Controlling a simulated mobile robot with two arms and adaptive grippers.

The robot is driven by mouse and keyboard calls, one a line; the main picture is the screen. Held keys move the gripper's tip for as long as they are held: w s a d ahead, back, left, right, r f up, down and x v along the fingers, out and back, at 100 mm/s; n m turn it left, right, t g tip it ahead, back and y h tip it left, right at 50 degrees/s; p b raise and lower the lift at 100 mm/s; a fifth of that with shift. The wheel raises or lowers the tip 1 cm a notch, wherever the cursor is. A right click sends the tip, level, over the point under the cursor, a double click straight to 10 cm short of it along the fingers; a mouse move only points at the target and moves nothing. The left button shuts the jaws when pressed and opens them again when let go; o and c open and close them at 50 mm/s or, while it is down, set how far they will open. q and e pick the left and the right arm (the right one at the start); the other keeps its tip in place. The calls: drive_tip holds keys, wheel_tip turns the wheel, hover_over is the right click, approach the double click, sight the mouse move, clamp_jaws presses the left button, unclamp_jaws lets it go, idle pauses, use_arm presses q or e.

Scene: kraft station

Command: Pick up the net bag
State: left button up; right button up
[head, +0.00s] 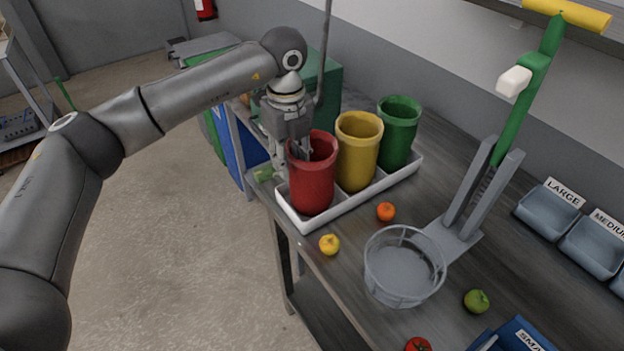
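I cannot clearly make out a net bag. A small pale green thing (263,173) lies at the table's left edge beside my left gripper, too small to identify. My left gripper (290,157) points down at the left rim of the red cup (312,180). Its fingers look apart, one by the cup's mouth and one outside to the left. The cup partly hides the fingertips, and I cannot tell whether they touch it. The yellow cup (357,155) and green cup (399,135) stand beside it in the white tray (345,208). My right gripper is out of view.
A grey round basket (403,268) sits in front of a grey stand with a green lever (525,100). Loose fruit includes an orange (386,212), a lemon (329,244), a lime (476,301) and a tomato (418,345). Blue-grey bins (548,208) line the right.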

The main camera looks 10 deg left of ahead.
sight(291, 172)
use_arm(q)
wheel_tip(291, 172, down, 2)
drive_tip(key=shift+w+f+p, duration=0.1)
drive_tip(key=shift+f+p, duration=0.15)
drive_tip(key=shift+p, duration=0.25)
drive_tip(key=shift+f, duration=0.6)
drive_tip(key=shift+c, duration=1)
clamp_jaws()
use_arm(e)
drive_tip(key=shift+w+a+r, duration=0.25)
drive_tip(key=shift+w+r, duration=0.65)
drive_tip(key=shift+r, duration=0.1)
